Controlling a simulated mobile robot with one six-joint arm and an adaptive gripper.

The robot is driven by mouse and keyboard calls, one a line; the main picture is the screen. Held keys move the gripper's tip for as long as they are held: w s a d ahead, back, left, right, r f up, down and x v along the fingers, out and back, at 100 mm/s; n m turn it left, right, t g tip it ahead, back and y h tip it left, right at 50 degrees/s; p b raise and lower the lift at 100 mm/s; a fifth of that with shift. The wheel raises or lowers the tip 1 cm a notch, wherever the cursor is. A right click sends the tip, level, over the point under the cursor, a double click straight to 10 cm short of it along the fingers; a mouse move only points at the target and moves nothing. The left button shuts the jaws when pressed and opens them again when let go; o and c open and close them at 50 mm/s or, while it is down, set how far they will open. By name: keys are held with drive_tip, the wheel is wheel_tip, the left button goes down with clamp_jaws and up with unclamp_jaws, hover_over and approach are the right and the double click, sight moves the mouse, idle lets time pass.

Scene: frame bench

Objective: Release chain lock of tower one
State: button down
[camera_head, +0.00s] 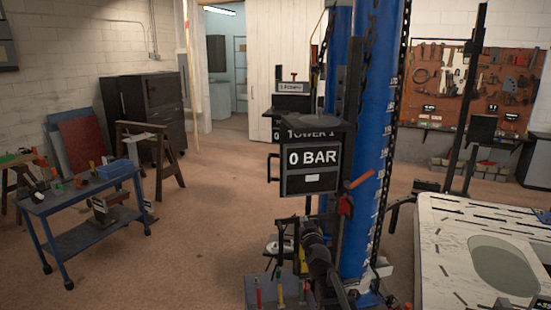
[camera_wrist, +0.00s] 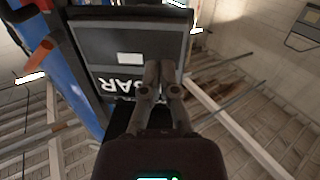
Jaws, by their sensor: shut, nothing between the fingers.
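Tower one is a blue column (camera_head: 372,150) with a scale up its side and a dark chain (camera_head: 401,70) along it. Its dark display box (camera_head: 312,158) reads "TOWER 1" and "0 BAR". An orange-red lever (camera_head: 360,181) sticks out from the column right of the box, with a red part just below it. The lever (camera_wrist: 38,55) also shows at the upper left in the wrist view. My gripper (camera_wrist: 158,68) is shut and empty, pointing toward the display box (camera_wrist: 128,52), which appears upside down. The lever is well to the side of my fingers. I cannot tell whether they touch the box.
A blue workbench (camera_head: 75,195) with tools stands at the left. A white slotted table (camera_head: 455,250) is at the right. A tool pegboard (camera_head: 465,85) hangs behind. Open floor lies between the workbench and the tower.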

drive_tip(key=s+a+f+n+g+y+b, duration=0.1)
drive_tip(key=s+f+g, duration=0.2)
drive_tip(key=f, duration=0.2)
drive_tip(key=s+f+g+y+b, duration=0.1)
drive_tip(key=s+f+g+b, duration=0.15)
drive_tip(key=f, duration=0.35)
drive_tip(key=s+d+f+m+g+h+b, duration=0.1)
drive_tip(key=s+d+f+g+h+b, duration=0.1)
drive_tip(key=s+f+g, duration=0.4)
drive_tip(key=s+d+f+m+g+h+b, duration=0.1)
drive_tip(key=s+d+f+g+b, duration=0.3)
drive_tip(key=s+f, duration=0.7)
drive_tip(key=s+d+m+g, duration=0.1)
drive_tip(key=s+d+g, duration=0.1)
drive_tip(key=s, duration=0.5)
drive_tip(key=shift+d+f+h, duration=0.2)
drive_tip(key=shift+f+h, duration=0.15)
drive_tip(key=shift+h, duration=0.05)
